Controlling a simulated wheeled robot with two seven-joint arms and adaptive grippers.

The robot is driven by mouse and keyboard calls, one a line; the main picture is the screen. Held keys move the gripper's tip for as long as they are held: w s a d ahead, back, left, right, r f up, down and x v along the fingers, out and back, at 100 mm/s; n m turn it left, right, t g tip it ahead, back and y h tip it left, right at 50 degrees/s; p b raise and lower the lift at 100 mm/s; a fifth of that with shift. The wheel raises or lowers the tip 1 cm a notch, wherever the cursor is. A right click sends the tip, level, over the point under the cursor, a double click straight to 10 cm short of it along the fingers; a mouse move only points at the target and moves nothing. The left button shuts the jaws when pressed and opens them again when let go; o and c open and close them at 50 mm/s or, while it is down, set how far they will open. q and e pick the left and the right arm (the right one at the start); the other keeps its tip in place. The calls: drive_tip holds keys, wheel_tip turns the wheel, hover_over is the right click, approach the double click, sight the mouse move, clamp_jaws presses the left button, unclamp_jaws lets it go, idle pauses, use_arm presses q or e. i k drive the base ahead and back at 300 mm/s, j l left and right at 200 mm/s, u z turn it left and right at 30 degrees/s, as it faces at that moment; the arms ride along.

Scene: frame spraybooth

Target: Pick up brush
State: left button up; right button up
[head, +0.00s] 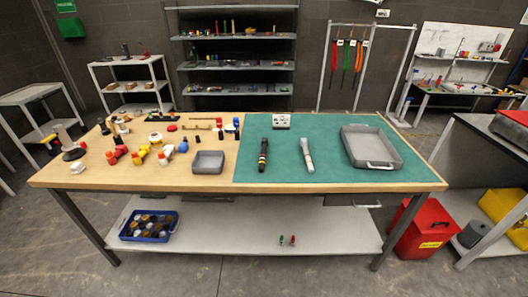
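A slim pale tool (307,154) lies lengthwise on the green mat (285,177), near the middle of the workbench. Its lower end is slightly wider; it may be the brush, but it is too small to be sure. A dark stick-like tool (263,155) with light and reddish bands lies to its left on the same mat. Neither of my grippers shows in the head view, and nothing is seen touching either tool.
A grey tray (396,163) lies on the mat's right side, and a small grey bin (208,168) stands on the wood left of it. A pale box with dark marks (281,121) sits at the mat's back. Several colourful small items crowd the bench's left half. The mat's front is clear.

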sight(112, 128)
drive_tip(key=i+j+u, duration=0.2)
drive_tip(key=j+u, duration=0.15)
drive_tip(key=i+j+u, duration=0.3)
drive_tip(key=j, duration=0.25)
drive_tip(key=i+j+u, duration=0.35)
drive_tip(key=k, duration=0.05)
